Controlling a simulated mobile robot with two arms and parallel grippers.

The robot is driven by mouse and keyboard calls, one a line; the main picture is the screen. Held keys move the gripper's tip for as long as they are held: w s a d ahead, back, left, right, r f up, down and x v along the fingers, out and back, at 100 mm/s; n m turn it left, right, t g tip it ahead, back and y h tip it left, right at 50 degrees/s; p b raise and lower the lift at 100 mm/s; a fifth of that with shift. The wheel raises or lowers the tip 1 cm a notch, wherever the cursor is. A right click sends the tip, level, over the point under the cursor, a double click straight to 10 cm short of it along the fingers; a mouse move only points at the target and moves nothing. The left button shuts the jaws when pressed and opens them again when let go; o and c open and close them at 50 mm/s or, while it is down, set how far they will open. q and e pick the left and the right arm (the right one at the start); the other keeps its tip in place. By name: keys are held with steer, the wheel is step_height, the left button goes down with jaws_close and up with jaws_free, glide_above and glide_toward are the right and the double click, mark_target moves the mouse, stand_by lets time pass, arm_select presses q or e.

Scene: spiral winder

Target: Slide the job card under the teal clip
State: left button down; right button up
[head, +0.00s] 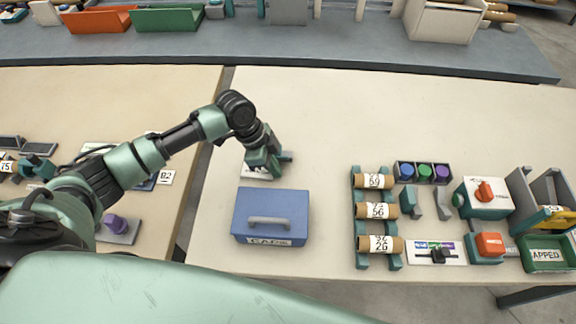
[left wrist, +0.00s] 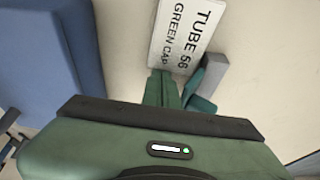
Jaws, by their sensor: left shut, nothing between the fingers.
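The white job card (left wrist: 180,32), printed "TUBE 56 GREEN CAP", lies on the pale table behind the blue box. In the head view the card (head: 256,173) is partly hidden by my left gripper (head: 262,168). In the left wrist view my left gripper (left wrist: 162,88) is shut and empty, its fingertips at the card's near end; I cannot tell whether they touch it. A small teal and grey piece (left wrist: 207,80), which looks like the teal clip, is just right of the fingers. The card appears beside it, not under it. My right gripper is not in view.
A blue box (head: 270,205) with a grey handle stands just in front of the card. Labelled tubes on a teal rack (head: 359,228), coloured caps (head: 425,172), a red-knob box (head: 484,193) and a green tray (head: 548,262) fill the right side. The table's middle is clear.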

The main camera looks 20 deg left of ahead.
mark_target(250, 172)
arm_select(q)
steer(key=a, duration=0.2)
steer(key=s+a, duration=0.1)
steer(key=a, duration=0.1)
steer(key=s+a+p, duration=0.1)
steer(key=a, duration=0.1)
steer(key=shift+a, duration=0.3)
steer(key=shift+w, duration=0.1)
steer(key=shift+d+r, duration=0.1)
steer(key=shift+d, duration=0.05)
